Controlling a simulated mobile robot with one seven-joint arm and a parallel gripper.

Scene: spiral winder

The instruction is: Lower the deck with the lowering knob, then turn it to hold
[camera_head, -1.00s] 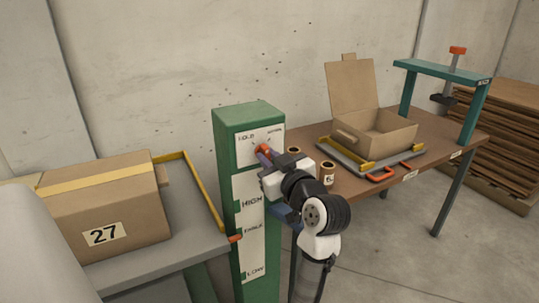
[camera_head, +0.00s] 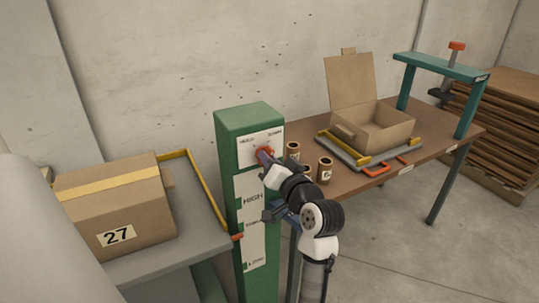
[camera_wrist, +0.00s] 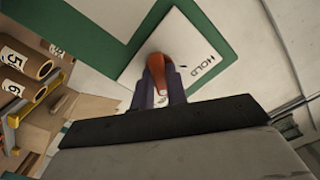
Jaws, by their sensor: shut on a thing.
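The lowering knob, orange-red (camera_head: 264,152), is on the white panel of the green column (camera_head: 236,118). It also shows in the wrist view (camera_wrist: 160,67), with the word HOLD printed beside it. My gripper (camera_head: 267,160) is at the panel, its fingers shut on the knob; in the wrist view the fingertips (camera_wrist: 158,92) hide part of it. The grey deck (camera_head: 183,257) is left of the column, carrying the taped box 27 (camera_head: 115,210). An orange pointer (camera_head: 238,237) on the deck's side is near the middle of the column's HIGH-to-LOW scale.

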